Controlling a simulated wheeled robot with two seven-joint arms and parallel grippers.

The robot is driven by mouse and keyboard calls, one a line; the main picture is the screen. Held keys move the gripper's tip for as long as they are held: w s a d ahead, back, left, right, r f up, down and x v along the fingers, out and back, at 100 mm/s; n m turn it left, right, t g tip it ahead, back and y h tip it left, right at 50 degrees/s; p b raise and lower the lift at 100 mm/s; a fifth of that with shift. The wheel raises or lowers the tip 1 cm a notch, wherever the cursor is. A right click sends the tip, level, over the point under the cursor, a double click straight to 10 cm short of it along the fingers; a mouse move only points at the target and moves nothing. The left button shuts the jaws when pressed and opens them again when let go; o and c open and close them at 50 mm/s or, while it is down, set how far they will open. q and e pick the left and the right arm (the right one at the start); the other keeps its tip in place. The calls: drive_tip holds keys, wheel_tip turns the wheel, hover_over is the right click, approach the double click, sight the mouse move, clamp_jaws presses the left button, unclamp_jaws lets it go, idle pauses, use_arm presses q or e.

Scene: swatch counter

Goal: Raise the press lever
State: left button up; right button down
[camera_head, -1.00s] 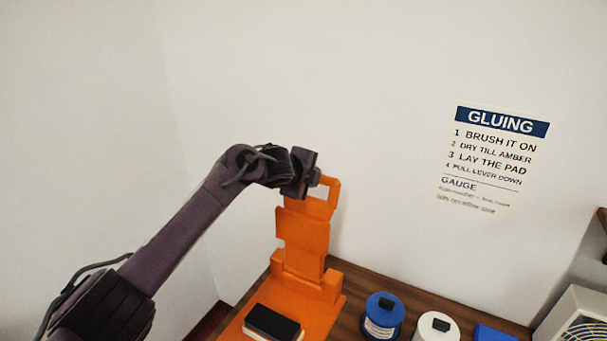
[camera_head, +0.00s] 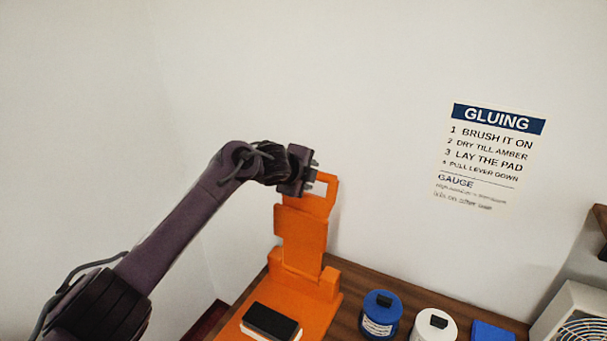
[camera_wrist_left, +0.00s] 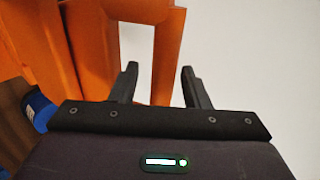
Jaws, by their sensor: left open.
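The orange press (camera_head: 302,240) stands upright against the wall. Its lever, an orange open frame (camera_head: 330,192), is at the top and points up. In the left wrist view the lever's bar (camera_wrist_left: 166,55) appears between my fingertips, beside a pale slot. My left gripper (camera_head: 313,175) is open at the left side of the lever frame; its two fingers also show apart in the left wrist view (camera_wrist_left: 160,72). I cannot tell whether they touch the bar. A black-topped block (camera_head: 271,321) lies on the press base. My right gripper is not in view.
On the wooden counter, right of the press, stand a blue tub (camera_head: 380,318), a white tub (camera_head: 434,326) and a blue block (camera_head: 492,331). A pale fan housing (camera_head: 562,310) is at the right edge. A gluing sign (camera_head: 490,155) hangs on the wall.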

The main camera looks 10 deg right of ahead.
use_arm(q)
drive_tip(key=b+v, duration=0.3)
drive_tip(key=v, duration=0.4)
drive_tip(key=shift+s+a, duration=0.15)
drive_tip(key=shift+a, duration=0.1)
